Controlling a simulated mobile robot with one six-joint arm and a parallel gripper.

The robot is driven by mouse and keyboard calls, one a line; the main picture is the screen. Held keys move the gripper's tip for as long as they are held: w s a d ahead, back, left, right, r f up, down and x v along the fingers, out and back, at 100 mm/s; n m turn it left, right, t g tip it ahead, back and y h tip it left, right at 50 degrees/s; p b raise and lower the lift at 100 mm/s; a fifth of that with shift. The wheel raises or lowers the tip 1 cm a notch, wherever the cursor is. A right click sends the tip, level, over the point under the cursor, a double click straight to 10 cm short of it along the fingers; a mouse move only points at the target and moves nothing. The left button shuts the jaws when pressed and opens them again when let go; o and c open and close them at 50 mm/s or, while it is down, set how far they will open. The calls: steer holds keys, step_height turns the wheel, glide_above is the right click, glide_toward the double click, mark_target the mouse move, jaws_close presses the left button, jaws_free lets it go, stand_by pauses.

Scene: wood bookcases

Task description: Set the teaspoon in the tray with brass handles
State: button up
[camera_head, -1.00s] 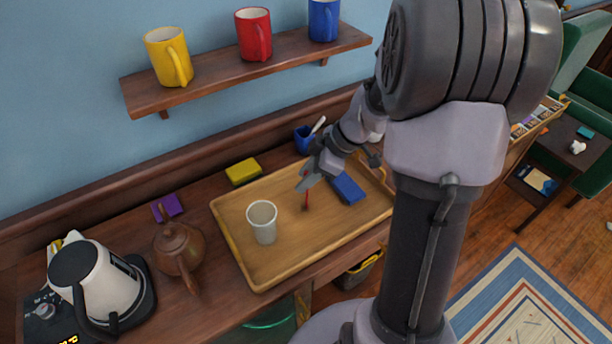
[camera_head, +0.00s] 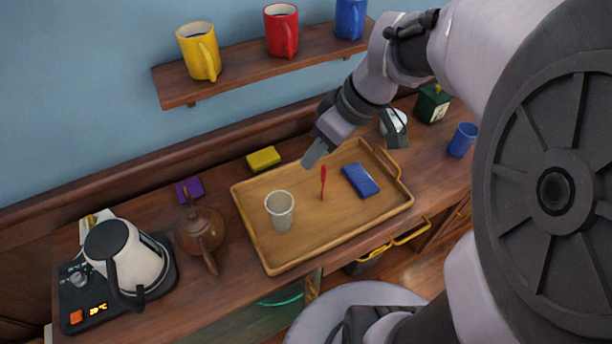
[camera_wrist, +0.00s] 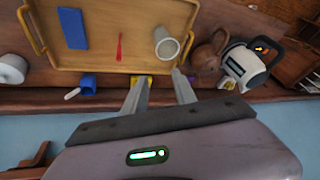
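The wooden tray (camera_head: 262,246) with brass-coloured handles stands on the counter. A slim red utensil (camera_head: 323,184), apparently the teaspoon, is in it between a white cup (camera_head: 279,211) and a blue block (camera_head: 360,181). I cannot tell whether it lies flat. The wrist view also shows the utensil (camera_wrist: 119,48) inside the tray (camera_wrist: 90,65), apart from my fingers. My gripper (camera_head: 314,152) is above the tray's back edge. In the wrist view its two fingers (camera_wrist: 161,78) are spread with nothing between them.
Mugs stand on the wall shelf (camera_head: 225,82).

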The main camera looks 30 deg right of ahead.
steer(key=s+a+r+m+t+h, duration=0.1)
steer(key=s+a+r+m+t, duration=0.1)
steer(key=s+a+m, duration=0.7)
steer(key=shift+s+a+r+m, duration=0.4)
steer(key=shift+s+a+r, duration=0.25)
steer(key=shift+s+a, duration=0.35)
